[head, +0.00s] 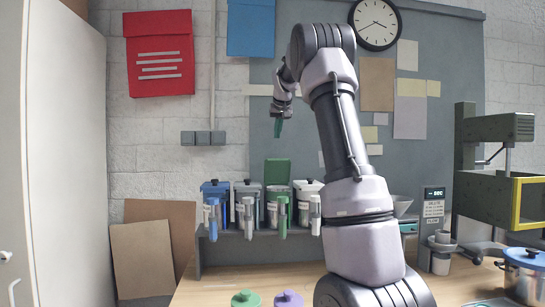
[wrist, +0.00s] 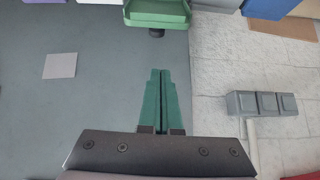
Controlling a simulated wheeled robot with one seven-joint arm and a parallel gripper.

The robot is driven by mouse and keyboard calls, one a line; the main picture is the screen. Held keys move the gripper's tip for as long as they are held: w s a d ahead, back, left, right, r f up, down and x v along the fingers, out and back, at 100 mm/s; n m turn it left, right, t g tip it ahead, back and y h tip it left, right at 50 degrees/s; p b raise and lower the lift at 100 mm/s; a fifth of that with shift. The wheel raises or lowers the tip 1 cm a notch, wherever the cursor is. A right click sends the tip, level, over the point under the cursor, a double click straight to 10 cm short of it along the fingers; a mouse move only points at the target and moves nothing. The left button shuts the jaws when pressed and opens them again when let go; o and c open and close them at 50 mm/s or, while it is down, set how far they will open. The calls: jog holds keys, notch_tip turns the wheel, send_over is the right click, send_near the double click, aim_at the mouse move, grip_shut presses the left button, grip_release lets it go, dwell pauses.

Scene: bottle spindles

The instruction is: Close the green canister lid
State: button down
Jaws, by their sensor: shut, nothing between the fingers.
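The green canister (head: 277,194) stands in a row of canisters on a rack against the back wall. Its green lid (head: 277,172) is open and stands upright behind the canister's mouth. The lid also shows at the top edge of the wrist view (wrist: 158,14), partly cut off. My gripper (head: 278,128) hangs with its teal fingers pointing down, above the lid and apart from it. In the wrist view its fingers (wrist: 161,100) are together with nothing between them.
Canisters with blue (head: 215,187), grey (head: 247,188) and white (head: 309,186) lids flank the green one, with dispensers in front. A grey switch box (head: 203,138) is on the wall. A green-framed machine (head: 484,172) stands right. Air around my gripper is clear.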

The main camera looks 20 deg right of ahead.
jog(key=w+d, duration=0.1)
jog(key=w, duration=0.2)
send_over(277, 169)
jog(key=w, duration=0.2)
jog(key=shift+w+d+f, duration=0.1)
jog(key=shift+d+f, duration=0.05)
jog(key=shift+f, duration=2.2)
jog(key=shift+d+f, duration=0.1)
jog(key=shift+f, duration=2.2)
